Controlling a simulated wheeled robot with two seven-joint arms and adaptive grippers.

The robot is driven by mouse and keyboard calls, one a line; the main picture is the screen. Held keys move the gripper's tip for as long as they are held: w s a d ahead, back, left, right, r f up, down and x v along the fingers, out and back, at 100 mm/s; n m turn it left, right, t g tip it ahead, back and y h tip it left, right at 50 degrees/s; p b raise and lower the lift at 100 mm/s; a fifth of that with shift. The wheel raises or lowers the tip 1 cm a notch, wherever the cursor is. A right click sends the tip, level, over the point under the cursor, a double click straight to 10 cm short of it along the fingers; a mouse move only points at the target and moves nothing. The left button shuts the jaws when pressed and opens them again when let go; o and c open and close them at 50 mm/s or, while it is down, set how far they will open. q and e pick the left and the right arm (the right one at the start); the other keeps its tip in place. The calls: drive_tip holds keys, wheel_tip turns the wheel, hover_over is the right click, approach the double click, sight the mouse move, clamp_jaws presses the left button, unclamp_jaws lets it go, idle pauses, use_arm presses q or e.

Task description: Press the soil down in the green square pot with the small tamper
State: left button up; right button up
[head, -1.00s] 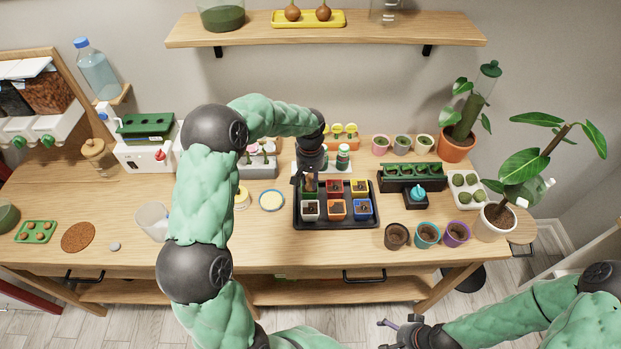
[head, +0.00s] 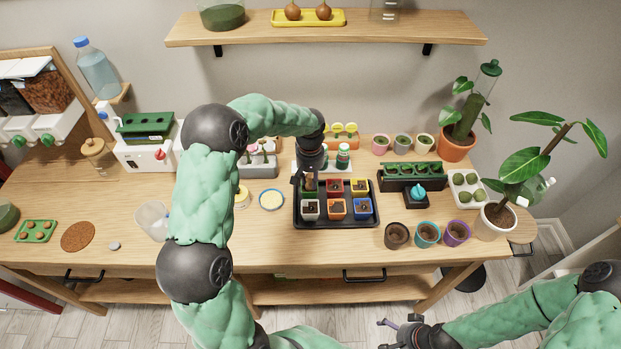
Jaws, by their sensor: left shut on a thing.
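The green square pot (head: 305,193) stands in the back left place of a black tray (head: 340,225), partly hidden under my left gripper. My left gripper (head: 309,179) points down over this pot and is shut on the small tamper (head: 310,184), a small brownish tool that is mostly hidden by the fingers. The tamper's lower end is at the pot's opening; I cannot tell whether it touches the soil. My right gripper (head: 384,335) is low at the bottom edge, in front of the bench, with its fingers apart and empty.
Red (head: 334,187), yellow (head: 361,186), white (head: 310,210), orange (head: 336,209) and blue (head: 363,208) square pots share the tray. Round pots (head: 397,236) stand to the right.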

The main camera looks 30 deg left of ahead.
idle(0.3)
use_arm(q)
drive_tip(key=shift+r+p, duration=2.25)
drive_tip(key=shift+r, duration=1.2)
drive_tip(key=shift+s+d, duration=0.1)
